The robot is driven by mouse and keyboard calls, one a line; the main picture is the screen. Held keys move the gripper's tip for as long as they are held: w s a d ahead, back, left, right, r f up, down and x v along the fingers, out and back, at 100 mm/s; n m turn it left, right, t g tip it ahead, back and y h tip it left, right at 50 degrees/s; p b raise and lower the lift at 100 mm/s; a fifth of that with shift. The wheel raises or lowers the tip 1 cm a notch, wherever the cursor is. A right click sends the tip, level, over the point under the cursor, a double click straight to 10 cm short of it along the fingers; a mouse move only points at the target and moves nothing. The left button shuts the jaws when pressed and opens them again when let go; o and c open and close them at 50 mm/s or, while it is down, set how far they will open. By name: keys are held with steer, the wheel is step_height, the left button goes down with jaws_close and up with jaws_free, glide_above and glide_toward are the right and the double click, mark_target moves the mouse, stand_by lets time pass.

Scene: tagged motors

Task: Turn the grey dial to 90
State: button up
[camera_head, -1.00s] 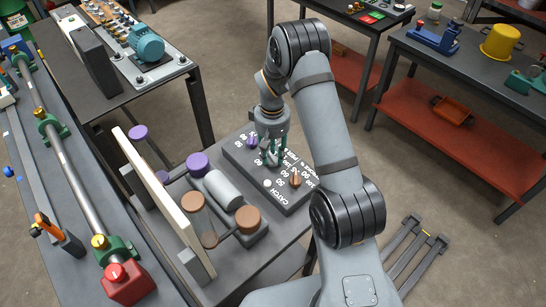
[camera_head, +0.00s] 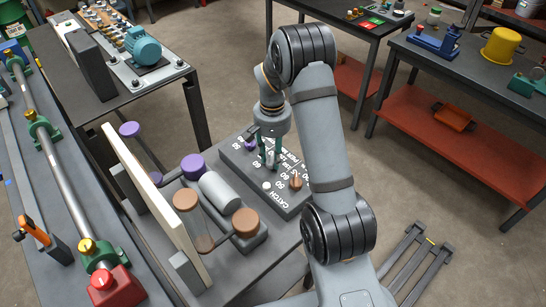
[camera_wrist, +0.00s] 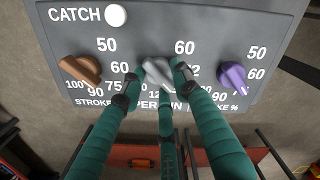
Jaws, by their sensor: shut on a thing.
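The grey dial (camera_wrist: 157,70) is the middle one of three on a dark grey sloped panel (camera_wrist: 185,22). In the wrist view my gripper (camera_wrist: 155,82) has its green fingers with dark tips closed around it. The fingers cover parts of the dial and its scale. A 60 shows to its upper right and a 72 to its right; where its pointer stands I cannot tell. In the head view my gripper (camera_head: 266,158) is over the middle of the panel and hides most of the grey dial.
A brown dial (camera_wrist: 76,70) and a purple dial (camera_wrist: 232,76) flank the grey one. A white button (camera_wrist: 116,15) sits beside the word CATCH. A mechanism with brown and purple discs and a grey cylinder (camera_head: 220,189) stands left of the panel, before an upright board (camera_head: 150,200).

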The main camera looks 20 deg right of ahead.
mark_target(271, 156)
steer(key=shift+w+a+r, duration=0.2)
steer(key=shift+w+r, duration=0.05)
steer(key=shift+w, duration=0.2)
steer(key=o, duration=1)
steer(key=shift+f, duration=0.1)
steer(key=shift+o, duration=0.3)
steer(key=shift+s+d+f, duration=0.1)
step_height(271, 156, up, 12)
